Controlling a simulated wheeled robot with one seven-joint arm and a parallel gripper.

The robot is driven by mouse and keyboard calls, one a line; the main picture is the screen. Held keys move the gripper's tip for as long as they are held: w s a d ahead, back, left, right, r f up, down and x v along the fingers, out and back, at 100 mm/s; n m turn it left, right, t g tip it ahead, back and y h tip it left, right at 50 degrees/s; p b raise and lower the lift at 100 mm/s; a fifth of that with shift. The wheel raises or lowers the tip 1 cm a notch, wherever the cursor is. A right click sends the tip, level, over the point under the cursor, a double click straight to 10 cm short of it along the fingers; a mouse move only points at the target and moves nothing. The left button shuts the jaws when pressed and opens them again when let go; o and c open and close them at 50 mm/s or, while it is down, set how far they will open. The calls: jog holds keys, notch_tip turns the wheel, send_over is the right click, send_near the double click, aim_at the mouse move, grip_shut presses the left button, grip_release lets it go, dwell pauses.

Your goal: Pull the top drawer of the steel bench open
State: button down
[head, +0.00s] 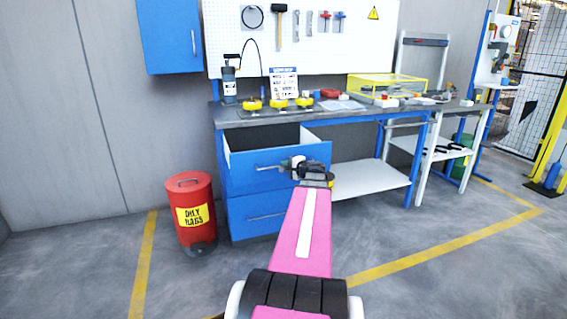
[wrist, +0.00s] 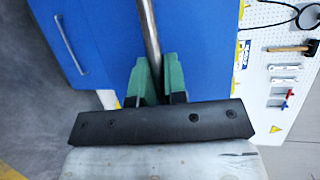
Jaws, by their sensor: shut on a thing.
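The steel bench (head: 340,113) has a dark top and a blue drawer cabinet on its left side. Its top drawer (head: 252,172) is pulled out, and its inside shows behind the blue front. My gripper (head: 298,165) is at the right part of that drawer's front, at its bar handle (head: 268,168). In the wrist view, the green fingers of my gripper (wrist: 158,82) are shut on the handle (wrist: 149,35), one finger on each side of the bar. The lower drawer (head: 255,213) is shut. My wrist hides part of the top drawer's front.
A red oily-rags bin (head: 190,212) stands on the floor left of the cabinet. A blue wall cabinet (head: 170,35) hangs above. The floor in front is clear.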

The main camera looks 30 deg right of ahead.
jog(key=shift+s+a, duration=0.2)
jog(key=shift+s, duration=0.65)
jog(key=shift+s+a, duration=0.2)
jog(key=shift+s, duration=0.6)
jog(key=c, duration=1.2)
grip_release()
jog(key=v, duration=1)
jog(key=shift+s+d+r, duration=0.1)
jog(key=shift+s, duration=0.25)
